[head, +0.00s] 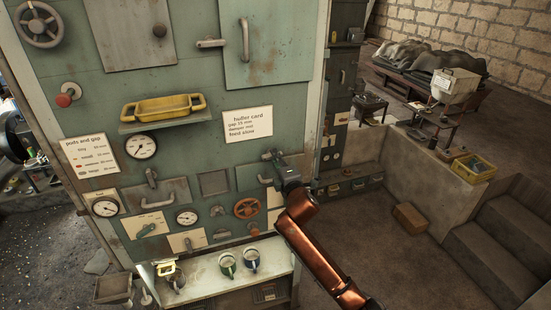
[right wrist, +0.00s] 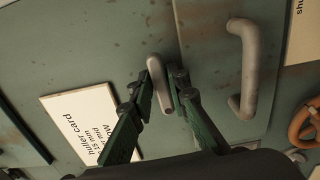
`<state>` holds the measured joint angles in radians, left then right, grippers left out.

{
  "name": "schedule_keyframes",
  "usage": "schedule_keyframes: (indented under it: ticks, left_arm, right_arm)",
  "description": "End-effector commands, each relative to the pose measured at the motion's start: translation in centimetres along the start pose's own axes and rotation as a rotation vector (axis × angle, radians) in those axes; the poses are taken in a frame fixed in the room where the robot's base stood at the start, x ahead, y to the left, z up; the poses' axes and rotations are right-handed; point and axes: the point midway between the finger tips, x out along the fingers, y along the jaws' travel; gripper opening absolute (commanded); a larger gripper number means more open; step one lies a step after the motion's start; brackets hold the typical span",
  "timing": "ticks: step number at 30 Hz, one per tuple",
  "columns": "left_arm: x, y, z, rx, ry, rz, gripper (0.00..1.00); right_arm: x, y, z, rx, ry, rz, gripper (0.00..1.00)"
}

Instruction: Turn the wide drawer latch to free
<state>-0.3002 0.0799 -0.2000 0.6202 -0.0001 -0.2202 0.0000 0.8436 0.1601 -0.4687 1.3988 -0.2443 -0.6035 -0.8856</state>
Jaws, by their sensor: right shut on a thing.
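The drawer latch is a small grey rounded lever (right wrist: 158,84) on the green metal front, seen in the right wrist view. It sits beside the edge of a raised drawer panel (right wrist: 205,55) that has a grey bar handle (right wrist: 243,66). My right gripper (right wrist: 163,88) is shut on the latch, one dark finger on each side of it. In the head view my right gripper (head: 279,163) is at the front, below the white card, and hides much of the latch and handle. My left gripper is not in view.
An orange handwheel (head: 247,208) is below the gripper. The white card (head: 248,125) is above it. A yellow tray (head: 163,107) rests on a ledge to the left. Mugs (head: 251,259) stand on the lower shelf (head: 212,281). Stone steps (head: 500,235) are at right.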

Motion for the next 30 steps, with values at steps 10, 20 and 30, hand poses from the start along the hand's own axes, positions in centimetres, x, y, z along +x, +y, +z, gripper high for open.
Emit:
schedule_keyframes:
  ticks: [10,20,30]
  left_arm:
    - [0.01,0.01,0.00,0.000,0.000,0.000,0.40]
    - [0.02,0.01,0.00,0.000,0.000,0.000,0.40]
    - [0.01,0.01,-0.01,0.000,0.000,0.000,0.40]
  right_arm:
    - [0.00,-0.26,0.07,0.067,-0.002,-0.003,0.00]
    - [0.01,-0.27,0.07,0.068,-0.002,-0.004,0.00]
    - [0.01,-0.18,0.03,0.066,-0.001,-0.002,0.30]
